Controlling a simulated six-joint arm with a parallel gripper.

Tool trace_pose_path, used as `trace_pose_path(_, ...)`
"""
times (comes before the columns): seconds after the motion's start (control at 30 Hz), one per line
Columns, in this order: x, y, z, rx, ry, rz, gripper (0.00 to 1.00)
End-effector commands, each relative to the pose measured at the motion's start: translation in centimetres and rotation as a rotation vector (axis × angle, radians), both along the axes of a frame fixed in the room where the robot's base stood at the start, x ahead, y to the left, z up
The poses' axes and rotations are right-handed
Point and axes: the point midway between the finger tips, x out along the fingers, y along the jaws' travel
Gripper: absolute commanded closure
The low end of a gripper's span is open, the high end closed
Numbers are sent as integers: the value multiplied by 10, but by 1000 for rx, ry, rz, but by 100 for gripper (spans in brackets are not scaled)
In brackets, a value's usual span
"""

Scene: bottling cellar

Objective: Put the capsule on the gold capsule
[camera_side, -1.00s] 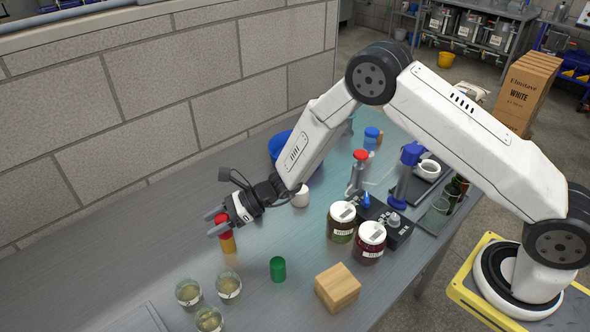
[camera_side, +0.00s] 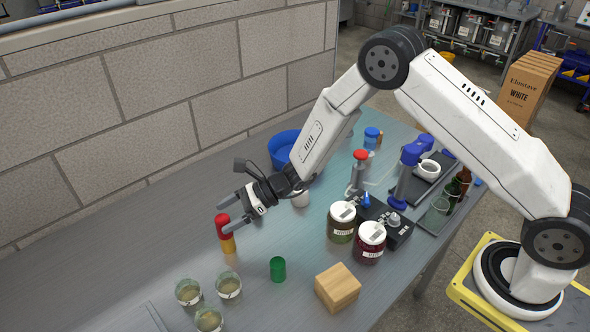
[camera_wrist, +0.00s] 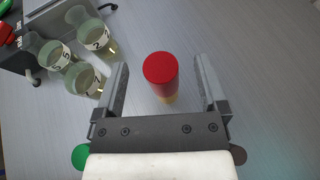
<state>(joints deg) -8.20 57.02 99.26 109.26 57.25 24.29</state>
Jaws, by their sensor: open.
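The red capsule (camera_side: 222,220) stands upright on the gold capsule (camera_side: 228,244) on the bench in the side view. In the wrist view the red capsule (camera_wrist: 161,68) covers most of the gold capsule (camera_wrist: 167,99). My gripper (camera_side: 225,216) is open and empty, on the right side of the stack in the side view. Its fingers (camera_wrist: 160,70) lie to either side of the red capsule in the wrist view, with gaps. A green capsule (camera_side: 277,268) stands on the bench nearer the camera; my gripper partly hides it in the wrist view (camera_wrist: 80,155).
Several glasses of pale liquid (camera_side: 229,287) stand near the front left. A wooden block (camera_side: 338,288) and two labelled jars (camera_side: 341,222) (camera_side: 370,243) are to the right. The bench left of the stack is clear.

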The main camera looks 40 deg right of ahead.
Motion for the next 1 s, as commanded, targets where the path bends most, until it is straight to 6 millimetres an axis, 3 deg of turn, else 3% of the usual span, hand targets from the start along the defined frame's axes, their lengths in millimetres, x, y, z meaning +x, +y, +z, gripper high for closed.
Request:
trace_pose_path(0.3,-18,-46,21,1,-1,-3,8)
trace_pose_path(0.5,-26,-65,30,0,-2,-1,8)
trace_pose_path(1.0,-30,-72,33,1,0,0,8)
